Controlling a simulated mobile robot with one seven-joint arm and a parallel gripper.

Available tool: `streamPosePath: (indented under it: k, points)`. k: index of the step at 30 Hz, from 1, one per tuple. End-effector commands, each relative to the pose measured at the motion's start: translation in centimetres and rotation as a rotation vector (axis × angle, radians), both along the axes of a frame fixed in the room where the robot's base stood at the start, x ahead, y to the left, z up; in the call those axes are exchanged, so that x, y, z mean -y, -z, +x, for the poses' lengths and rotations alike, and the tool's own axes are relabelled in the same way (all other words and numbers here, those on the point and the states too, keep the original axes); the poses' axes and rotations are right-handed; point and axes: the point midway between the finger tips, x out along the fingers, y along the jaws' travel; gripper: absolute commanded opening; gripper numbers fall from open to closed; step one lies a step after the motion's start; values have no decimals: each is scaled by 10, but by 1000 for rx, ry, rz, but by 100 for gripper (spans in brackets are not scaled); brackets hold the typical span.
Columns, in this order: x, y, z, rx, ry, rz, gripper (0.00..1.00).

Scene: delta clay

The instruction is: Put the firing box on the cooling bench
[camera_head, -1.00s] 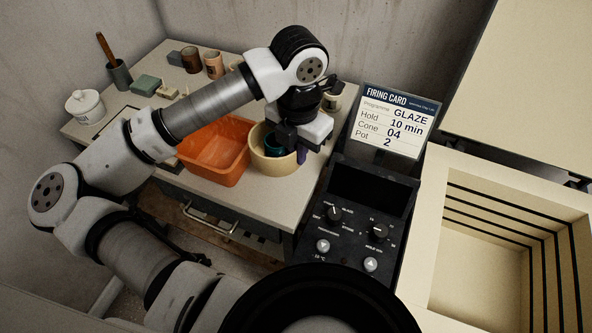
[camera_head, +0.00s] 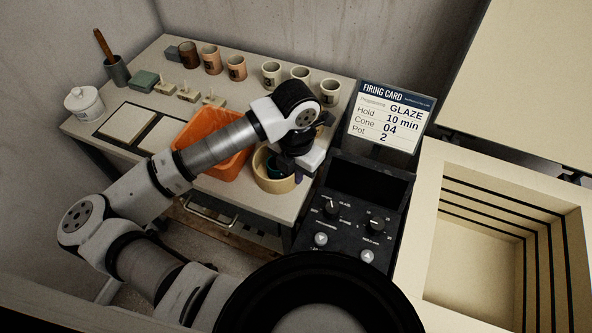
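The firing box appears to be the round cream tub (camera_head: 264,183) near the front right corner of the pale bench (camera_head: 245,202), to the right of the orange bin. A dark teal piece shows inside it. My gripper (camera_head: 296,166) is at the tub's right side and seems shut on its wall, with a purple part showing outside the rim. The fingertips are mostly hidden. I cannot tell whether the tub's base touches the bench top. This bench appears to be the cooling bench; no label on it shows.
The orange bin (camera_head: 235,163) is close on the left. Several cups (camera_head: 271,75) line the back edge. Two pale tiles (camera_head: 126,122) and a lidded jar (camera_head: 84,104) stand left. The control panel with firing card (camera_head: 390,120) and the open, empty kiln (camera_head: 470,270) are right.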

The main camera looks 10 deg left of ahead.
Motion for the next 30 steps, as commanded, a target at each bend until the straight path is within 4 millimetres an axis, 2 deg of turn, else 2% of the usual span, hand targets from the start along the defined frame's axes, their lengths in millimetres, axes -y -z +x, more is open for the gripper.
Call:
streamPosePath:
  k: [3,6,9,21,23,30]
  points:
    - [0,4,0,1,0,0,0]
    - [0,2,0,0,0,-1,16]
    - [0,2,0,0,0,-1,27]
    - [0,-5,0,0,0,1,27]
    - [-1,-12,1,3,0,3,27]
    - [0,-65,1,4,2,4,27]
